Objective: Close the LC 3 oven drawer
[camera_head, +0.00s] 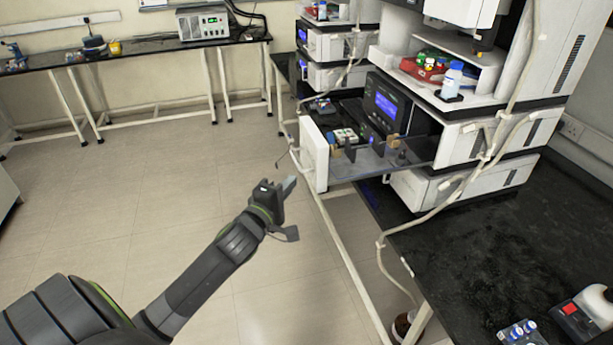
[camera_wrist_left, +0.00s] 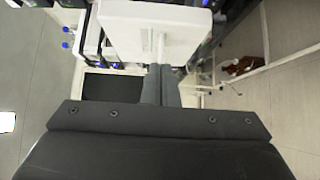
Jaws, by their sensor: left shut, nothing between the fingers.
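The LC 3 oven drawer is pulled out from the instrument stack in the head view. Its white front panel (camera_head: 315,155) faces left, and its clear tray (camera_head: 375,160) reaches back to the stack. My left gripper (camera_head: 289,187) is shut and empty, a little in front of and below the white panel. In the left wrist view the shut fingers (camera_wrist_left: 161,84) point at a white panel (camera_wrist_left: 155,35), which looks like the drawer front. I cannot tell whether they touch it. My right gripper is not in view.
A dark bench (camera_head: 500,240) holds the stack. A white cable (camera_head: 440,205) hangs across the front of the stack. Bottles and a red tray (camera_head: 422,70) stand above the drawer. The floor (camera_head: 150,190) to the left is clear.

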